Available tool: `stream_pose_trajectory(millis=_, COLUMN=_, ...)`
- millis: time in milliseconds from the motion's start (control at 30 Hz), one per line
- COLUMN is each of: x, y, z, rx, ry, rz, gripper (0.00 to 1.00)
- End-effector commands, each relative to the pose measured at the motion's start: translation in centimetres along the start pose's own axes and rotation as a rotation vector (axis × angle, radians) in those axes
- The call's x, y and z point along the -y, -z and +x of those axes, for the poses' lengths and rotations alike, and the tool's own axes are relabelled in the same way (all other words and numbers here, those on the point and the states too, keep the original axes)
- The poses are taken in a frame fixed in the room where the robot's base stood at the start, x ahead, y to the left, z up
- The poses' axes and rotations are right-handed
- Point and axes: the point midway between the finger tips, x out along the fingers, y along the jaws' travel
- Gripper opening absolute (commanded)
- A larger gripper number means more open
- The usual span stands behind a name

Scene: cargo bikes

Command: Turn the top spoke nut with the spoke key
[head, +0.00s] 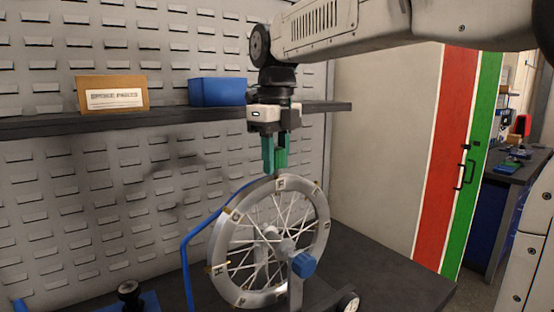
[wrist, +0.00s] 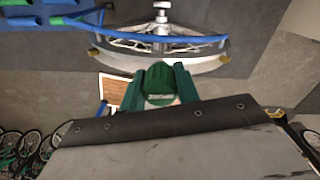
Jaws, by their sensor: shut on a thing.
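My gripper (head: 274,160) points straight down above the top of the wheel (head: 221,282). It is shut on a green piece, which I take to be the spoke key (wrist: 159,82); it shows between the green fingers in the wrist view. The wheel stands upright in a stand, with thin spokes and small marked tags around its silver rim. The top spoke nut (head: 280,184) is at the rim's upper edge, just below the fingertips. I cannot tell whether the key touches it. In the wrist view the wheel (wrist: 160,62) lies beyond the fingers.
A blue tube (head: 187,262) of the stand bends beside the wheel, and a blue knob (head: 304,264) sits at its hub. A dark shelf (head: 180,116) behind carries a cardboard box (head: 112,93) and a blue bin (head: 218,91). The dark bench (head: 390,275) is mostly clear at right.

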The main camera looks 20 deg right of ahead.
Motion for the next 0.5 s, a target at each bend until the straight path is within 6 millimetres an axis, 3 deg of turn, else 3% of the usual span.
stream_pose_trajectory(millis=200, x=-0.02, y=0.05, z=0.42, rx=-0.010, ry=-0.004, rz=-0.001, gripper=0.00)
stream_pose_trajectory(millis=500, x=-0.01, y=0.00, z=-0.49, rx=-0.006, ry=-0.003, rz=-0.001, gripper=0.00)
